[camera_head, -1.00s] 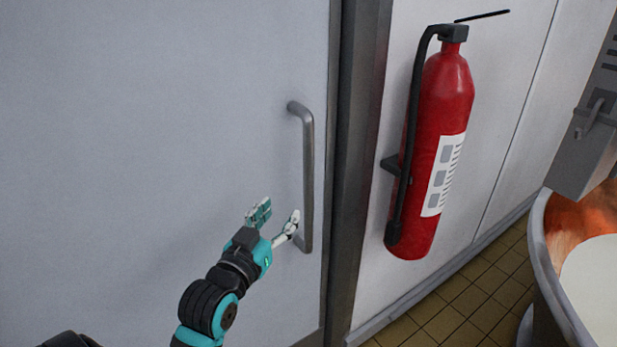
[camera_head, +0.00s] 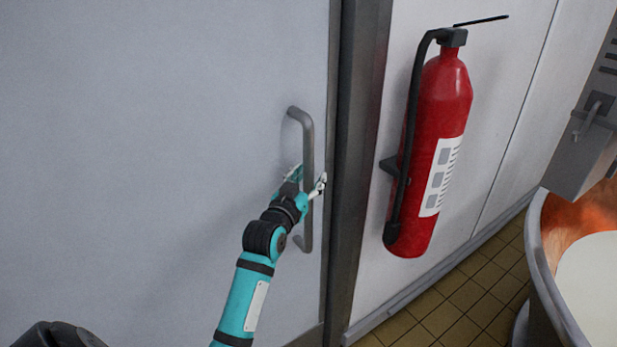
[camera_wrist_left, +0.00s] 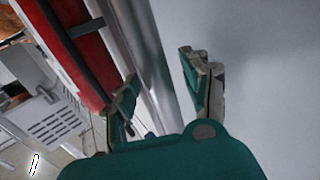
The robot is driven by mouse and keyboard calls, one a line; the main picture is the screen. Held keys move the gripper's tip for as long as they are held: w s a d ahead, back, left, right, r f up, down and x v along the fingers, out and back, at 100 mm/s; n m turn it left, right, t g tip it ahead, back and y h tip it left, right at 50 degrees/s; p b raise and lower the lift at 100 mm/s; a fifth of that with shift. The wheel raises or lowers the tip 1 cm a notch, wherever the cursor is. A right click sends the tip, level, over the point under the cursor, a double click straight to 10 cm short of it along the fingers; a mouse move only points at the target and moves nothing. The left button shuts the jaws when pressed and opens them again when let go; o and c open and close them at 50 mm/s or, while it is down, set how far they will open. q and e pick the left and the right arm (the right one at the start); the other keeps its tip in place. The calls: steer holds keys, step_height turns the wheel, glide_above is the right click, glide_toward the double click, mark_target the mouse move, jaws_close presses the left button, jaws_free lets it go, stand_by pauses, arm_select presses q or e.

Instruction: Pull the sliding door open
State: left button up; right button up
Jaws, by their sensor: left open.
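The sliding door (camera_head: 150,120) is a large flat grey panel filling the left of the head view, its right edge at the dark frame. Its handle (camera_head: 307,145) is an upright grey metal bar near that edge. My left gripper (camera_head: 306,179) is at the handle's middle, its fingers open, one on each side of the bar. Whether they touch it, I cannot tell. In the left wrist view the open fingers of the left gripper (camera_wrist_left: 163,92) show with a grey metal strip running between them; whether it is handle or frame is unclear. My right gripper is not in view.
A dark metal door frame (camera_head: 354,170) stands right of the door. A red fire extinguisher (camera_head: 435,150) hangs on the wall beyond it. A copper vat (camera_head: 560,225) with a metal rim stands at the right. Brown floor tiles (camera_head: 465,305) are clear between.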

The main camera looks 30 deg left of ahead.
arm_select(q)
jaws_close()
steer(key=shift+f, duration=0.1)
steer(key=shift+w+f, duration=0.2)
stand_by(0.5)
